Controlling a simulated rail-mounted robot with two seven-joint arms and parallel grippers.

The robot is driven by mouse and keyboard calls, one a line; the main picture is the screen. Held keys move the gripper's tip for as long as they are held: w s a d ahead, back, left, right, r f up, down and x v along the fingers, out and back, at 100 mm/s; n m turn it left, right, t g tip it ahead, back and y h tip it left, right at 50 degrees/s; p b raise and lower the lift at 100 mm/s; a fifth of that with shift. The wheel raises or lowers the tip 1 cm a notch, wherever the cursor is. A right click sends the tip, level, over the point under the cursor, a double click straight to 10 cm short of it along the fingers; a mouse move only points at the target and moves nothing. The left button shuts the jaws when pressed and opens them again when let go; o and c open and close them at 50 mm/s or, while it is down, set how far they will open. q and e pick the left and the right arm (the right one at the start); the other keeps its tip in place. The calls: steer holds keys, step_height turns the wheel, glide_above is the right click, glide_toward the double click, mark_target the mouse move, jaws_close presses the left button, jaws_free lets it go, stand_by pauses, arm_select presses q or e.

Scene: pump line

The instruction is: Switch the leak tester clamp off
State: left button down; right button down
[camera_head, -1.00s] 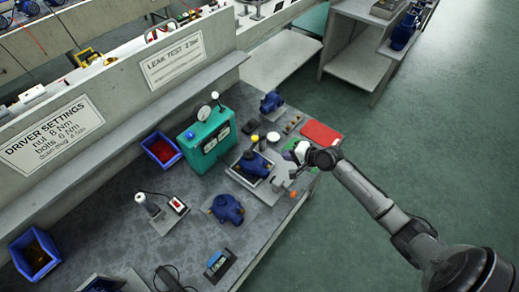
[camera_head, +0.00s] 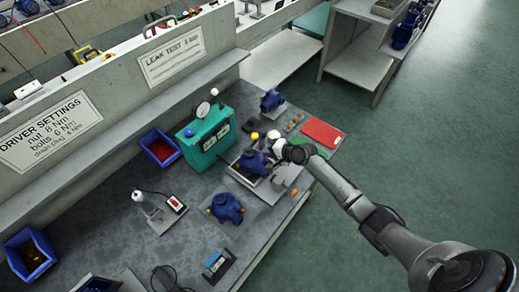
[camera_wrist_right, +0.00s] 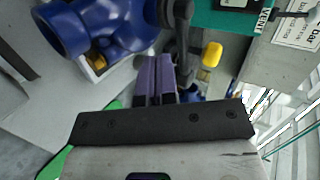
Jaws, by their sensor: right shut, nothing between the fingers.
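The leak tester is a teal box (camera_head: 206,138) with a round gauge on top. A blue pump (camera_head: 252,163) sits in the fixture in front of it, beside a yellow knob (camera_head: 255,136). My right gripper (camera_head: 275,144) is shut and empty over the right side of this fixture, and hides part of it. In the right wrist view its purple fingers (camera_wrist_right: 153,80) are together, close to a dark upright post (camera_wrist_right: 178,25) and left of the yellow knob (camera_wrist_right: 212,55). I cannot tell whether they touch the post. The blue pump (camera_wrist_right: 95,28) is at upper left there. My left gripper is not in view.
Another blue pump (camera_head: 226,208) stands nearer on a grey plate, and one more (camera_head: 271,100) stands behind. A red mat (camera_head: 322,133) lies at the right bench edge. A stand with a red switch (camera_head: 175,204) and blue bins (camera_head: 160,149) are to the left.

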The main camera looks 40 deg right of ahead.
mark_target(256, 141)
steer(key=shift+w+a+f, duration=0.1)
steer(key=shift+w+a, duration=0.1)
steer(key=shift+w, duration=0.4)
steer(key=shift+w+a+r, duration=0.1)
steer(key=shift+w+a, duration=0.15)
steer(key=shift+w, duration=0.4)
steer(key=shift+w+a+f, duration=0.1)
steer(key=shift+w+a, duration=0.1)
steer(key=shift+w, duration=0.4)
